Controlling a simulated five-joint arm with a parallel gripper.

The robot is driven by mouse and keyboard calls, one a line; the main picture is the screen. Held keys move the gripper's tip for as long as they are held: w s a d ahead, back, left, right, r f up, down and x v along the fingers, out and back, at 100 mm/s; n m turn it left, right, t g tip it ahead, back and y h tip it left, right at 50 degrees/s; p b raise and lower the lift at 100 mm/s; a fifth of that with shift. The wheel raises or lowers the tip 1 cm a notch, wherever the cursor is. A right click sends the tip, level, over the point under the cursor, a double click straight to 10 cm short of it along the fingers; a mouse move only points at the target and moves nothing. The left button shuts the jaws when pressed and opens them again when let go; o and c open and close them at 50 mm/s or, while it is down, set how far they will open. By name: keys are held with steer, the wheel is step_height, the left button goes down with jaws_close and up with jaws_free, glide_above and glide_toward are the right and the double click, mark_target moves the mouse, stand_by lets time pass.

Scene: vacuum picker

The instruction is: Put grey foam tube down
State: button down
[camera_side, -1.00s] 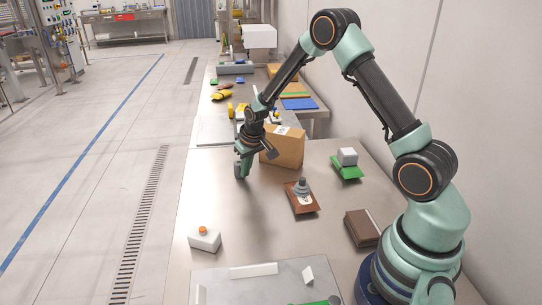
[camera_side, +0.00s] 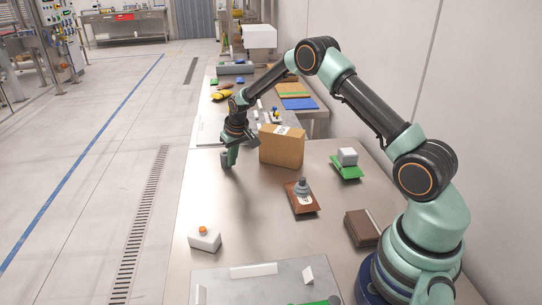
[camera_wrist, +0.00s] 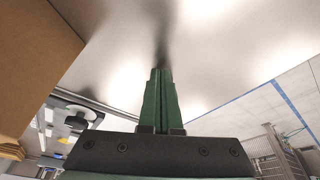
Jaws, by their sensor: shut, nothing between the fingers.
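A long grey piece (camera_side: 235,69), which looks like the grey foam tube, lies across the far part of the work surface in the side view. It is well beyond my gripper and apart from it. My gripper (camera_side: 226,162) points down, low over the bare metal table, left of the cardboard box. In the wrist view my gripper (camera_wrist: 160,72) has its green fingers together with nothing between them. The tube is not seen in the wrist view.
The cardboard box (camera_side: 281,147) stands close to the right of my gripper.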

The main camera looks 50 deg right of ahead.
steer(key=shift+s, duration=0.15)
steer(key=shift+s+a, duration=0.15)
steer(key=shift+s, duration=0.4)
steer(key=s, duration=0.2)
steer(key=shift+s+a+r, duration=0.3)
steer(key=shift+s+a, duration=0.05)
steer(key=s+a+r, duration=0.2)
steer(key=s+r, duration=0.2)
steer(key=r, duration=0.3)
steer(key=s+a+r+n+t, duration=0.1)
steer(key=s+a+r, duration=0.2)
steer(key=r, duration=0.3)
steer(key=s+a+r, duration=0.2)
steer(key=s+r, duration=0.2)
steer(key=r, duration=0.3)
steer(key=s+a+r, duration=0.1)
steer(key=s+a, duration=0.1)
steer(key=s, duration=0.4)
steer(key=s+a+r+n+t, duration=0.1)
steer(key=s+a+r, duration=0.1)
steer(key=s, duration=0.5)
steer(key=shift+s+a+n+y, duration=0.15)
steer(key=shift+a+n+y, duration=0.2)
steer(key=shift+a, duration=0.2)
